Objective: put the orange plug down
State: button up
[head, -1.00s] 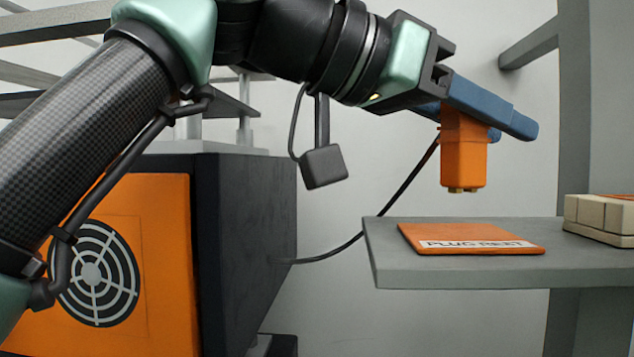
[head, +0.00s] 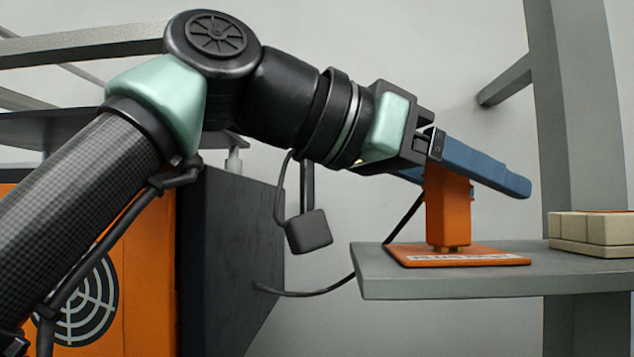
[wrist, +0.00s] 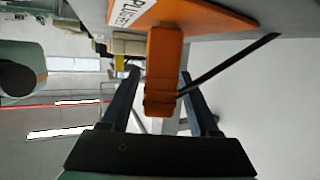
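The orange plug (head: 448,212) stands upright on the flat orange pad labelled as a plug rest (head: 495,260), its lower end touching the pad. My gripper (head: 470,172) is around the plug's upper part, one blue finger on each side. In the wrist view, the plug (wrist: 163,70) is between the two fingers, with narrow gaps showing beside it, so the gripper looks open. The pad (wrist: 190,14) shows at the top of that view. The near finger hides the plug's top in the head view.
The pad lies on a grey shelf (head: 400,287). Beige blocks (head: 590,232) sit on the shelf to the right. A dark cable (head: 320,292) runs from near the plug to the dark and orange cabinet (head: 235,260) at left. A grey post (head: 570,120) rises behind the shelf.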

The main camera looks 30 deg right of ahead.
jog(key=shift+r, duration=0.1)
jog(key=shift+a+r, duration=0.15)
jog(key=shift+r, duration=0.1)
jog(key=p+v, duration=0.6)
jog(key=v, duration=0.5)
jog(key=shift+a, duration=0.35)
jog(key=shift+w, duration=0.15)
